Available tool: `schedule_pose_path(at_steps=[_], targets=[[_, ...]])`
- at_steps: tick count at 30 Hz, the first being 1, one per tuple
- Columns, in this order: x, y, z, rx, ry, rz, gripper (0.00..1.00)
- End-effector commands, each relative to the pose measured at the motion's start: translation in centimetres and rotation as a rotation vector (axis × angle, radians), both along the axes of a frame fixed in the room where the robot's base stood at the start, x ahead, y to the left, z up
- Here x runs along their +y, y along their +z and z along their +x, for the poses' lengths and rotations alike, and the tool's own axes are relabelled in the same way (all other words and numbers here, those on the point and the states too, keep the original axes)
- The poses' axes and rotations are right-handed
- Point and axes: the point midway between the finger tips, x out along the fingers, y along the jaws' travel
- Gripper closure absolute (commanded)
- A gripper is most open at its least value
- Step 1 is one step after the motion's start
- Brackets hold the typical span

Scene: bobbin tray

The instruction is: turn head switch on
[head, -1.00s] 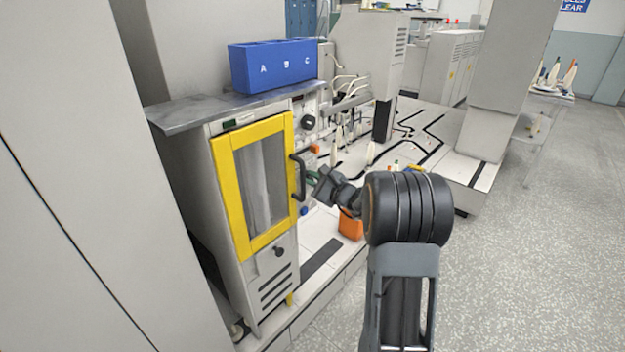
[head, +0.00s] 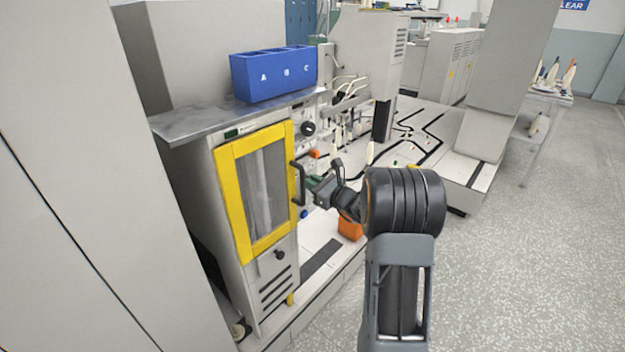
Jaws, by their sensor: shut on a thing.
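My gripper (head: 316,186) is at the machine's front panel, just right of the black door handle in the picture. It is shut on a small green part (head: 312,180) that looks to be the head switch. The jaws and the door handle hide most of this part, so its setting cannot be read. My wrist and forearm reach in from the right.
A cabinet with a yellow-framed glass door (head: 222,190) stands close on the left, its black handle (head: 299,184) beside my gripper. A blue bin (head: 243,80) marked A, B, C sits on the grey shelf above. An orange box (head: 350,228) lies below my wrist. Open floor lies right.

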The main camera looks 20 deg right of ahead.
Motion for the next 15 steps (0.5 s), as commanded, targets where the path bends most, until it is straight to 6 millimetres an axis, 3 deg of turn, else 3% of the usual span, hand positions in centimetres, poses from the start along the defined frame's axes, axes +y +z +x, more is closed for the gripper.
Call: schedule_pose_path(at_steps=[15], targets=[[-0.22,0.30,0.08,0.204,0.000,0.441,1.00]])
